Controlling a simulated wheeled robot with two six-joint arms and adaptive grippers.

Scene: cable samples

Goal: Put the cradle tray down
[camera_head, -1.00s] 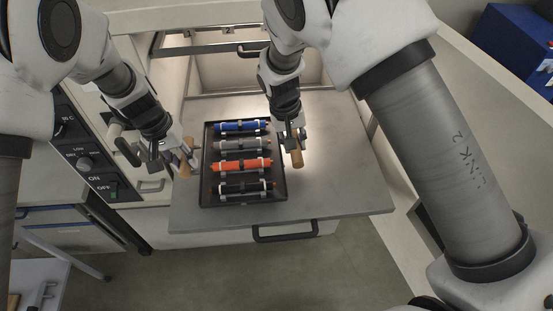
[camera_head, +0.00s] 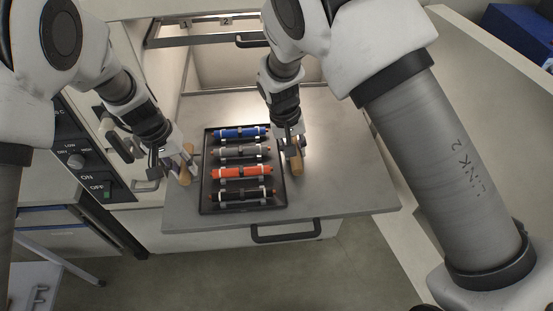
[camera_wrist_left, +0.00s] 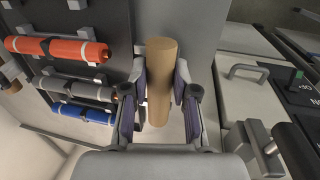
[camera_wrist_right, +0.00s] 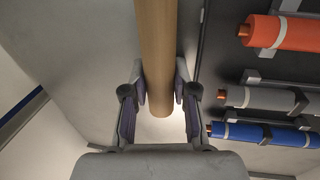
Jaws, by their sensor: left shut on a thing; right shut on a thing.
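The cradle tray (camera_head: 281,207) is a black tray with blue, grey, orange and black cable samples lying across it in grey cradles. It is over the grey drop-down door; I cannot tell whether it touches the door. My left gripper (camera_head: 184,167) is shut on the wooden handle at the tray's left side, and the handle (camera_wrist_left: 160,85) stands between its fingers in the left wrist view. My right gripper (camera_head: 295,155) is shut on the right wooden handle, and that handle (camera_wrist_right: 157,60) shows between its fingers in the right wrist view.
The grey door (camera_head: 340,185) has bare room to the right of the tray, and a dark bar handle (camera_head: 286,232) at its front edge. The lit chamber opening (camera_head: 235,75) is behind. A control panel with knobs (camera_head: 85,165) stands at the left.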

